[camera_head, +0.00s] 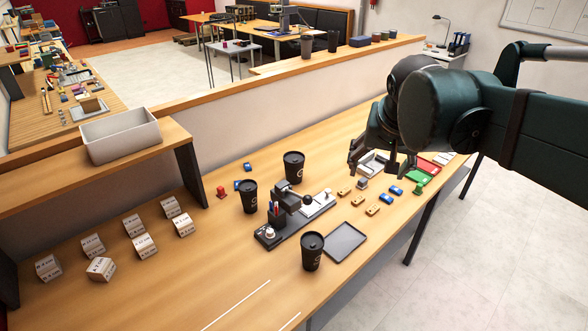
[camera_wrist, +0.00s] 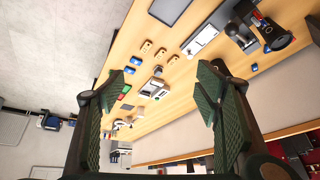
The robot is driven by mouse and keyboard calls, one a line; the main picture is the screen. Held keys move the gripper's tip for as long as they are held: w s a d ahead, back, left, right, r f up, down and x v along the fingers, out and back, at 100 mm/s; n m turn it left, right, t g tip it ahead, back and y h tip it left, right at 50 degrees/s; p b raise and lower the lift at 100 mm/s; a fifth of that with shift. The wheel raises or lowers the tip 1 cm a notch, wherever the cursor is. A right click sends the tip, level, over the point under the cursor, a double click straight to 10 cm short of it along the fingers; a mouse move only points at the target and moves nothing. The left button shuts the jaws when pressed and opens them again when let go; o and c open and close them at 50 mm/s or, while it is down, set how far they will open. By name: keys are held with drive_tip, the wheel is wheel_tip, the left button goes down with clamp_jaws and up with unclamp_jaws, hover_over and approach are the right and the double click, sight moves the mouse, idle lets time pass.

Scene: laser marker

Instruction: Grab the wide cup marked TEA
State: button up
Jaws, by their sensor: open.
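The wrist view shows a black cup (camera_wrist: 275,38) at upper right. My gripper (camera_head: 381,172) is above the right part of the bench, right of all the cups. Its jaws (camera_wrist: 157,82) are apart, with nothing between them.
The laser marker (camera_head: 290,214) stands among the cups, with a dark flat tray (camera_head: 346,241) beside it. Several small blocks and tags (camera_head: 372,209) lie below my gripper. White labelled cubes (camera_head: 134,225) occupy the left. The bench's front left area is mostly clear.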

drive_tip(key=w+a+m+p, duration=0.1)
drive_tip(key=w+a, duration=0.2)
drive_tip(key=w, duration=0.3)
drive_tip(key=w+a+g+p, duration=0.1)
drive_tip(key=w+a, duration=0.1)
drive_tip(key=w, duration=0.3)
drive_tip(key=w+a+m+p, duration=0.1)
drive_tip(key=w+a, duration=0.2)
drive_tip(key=w, duration=0.3)
drive_tip(key=m+g+h+p, duration=0.1)
drive_tip(key=m+h+p, duration=0.1)
drive_tip(key=m+p, duration=0.15)
hover_over(294, 157)
wheel_tip(294, 157, down, 10)
drive_tip(key=f, duration=1.1)
drive_tip(key=shift+s+a+f, duration=0.1)
drive_tip(key=shift+s+f, duration=0.1)
drive_tip(key=shift+f, duration=0.5)
drive_tip(key=shift+x, duration=1.3)
